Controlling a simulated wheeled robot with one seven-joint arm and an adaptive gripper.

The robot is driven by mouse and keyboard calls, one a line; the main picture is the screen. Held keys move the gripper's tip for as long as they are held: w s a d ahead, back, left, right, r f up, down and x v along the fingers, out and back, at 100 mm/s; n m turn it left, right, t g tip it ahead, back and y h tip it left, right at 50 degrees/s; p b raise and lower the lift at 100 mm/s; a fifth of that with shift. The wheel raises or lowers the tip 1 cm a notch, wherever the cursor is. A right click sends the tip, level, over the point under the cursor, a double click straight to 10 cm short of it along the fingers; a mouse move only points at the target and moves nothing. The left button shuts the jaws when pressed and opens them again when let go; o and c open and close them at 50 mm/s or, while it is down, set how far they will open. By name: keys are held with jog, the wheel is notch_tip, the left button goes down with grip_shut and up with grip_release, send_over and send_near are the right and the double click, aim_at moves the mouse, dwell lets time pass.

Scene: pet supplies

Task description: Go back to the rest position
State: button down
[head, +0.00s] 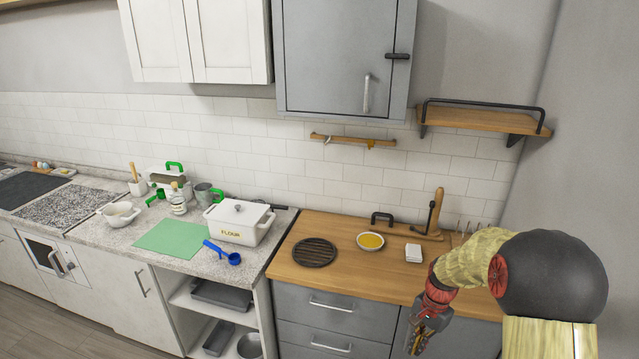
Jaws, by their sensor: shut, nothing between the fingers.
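My gripper (418,345) is at the lower right of the head view, at the end of my bent arm. It points down in front of the grey drawers, just off the front edge of the wooden counter (300,268). It is shut and holds nothing. My arm covers the right end of the counter.
On the wooden counter are a black round trivet (315,252), a bowl with yellow contents (371,241) and a white block (413,253). A white flour box (238,222), green mat (174,238) and blue scoop (222,253) are further left. The floor (85,325) at lower left is clear.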

jog(key=s+a+r+n+t+b, duration=0.2)
jog(key=s+r, duration=0.4)
jog(key=s, duration=0.3)
jog(key=s+a+r+n+t+b, duration=0.2)
jog(key=s+r, duration=0.4)
jog(key=s, duration=0.3)
jog(key=s+a+r+n+t+h+b, duration=0.1)
jog(key=s+a+r+n+b, duration=0.3)
jog(key=s, duration=0.5)
jog(key=shift+s+a+r+n+t+b, duration=0.2)
jog(key=shift+r+n+t+b, duration=0.35)
jog(key=shift+r+n, duration=0.5)
jog(key=shift+f, duration=0.15)
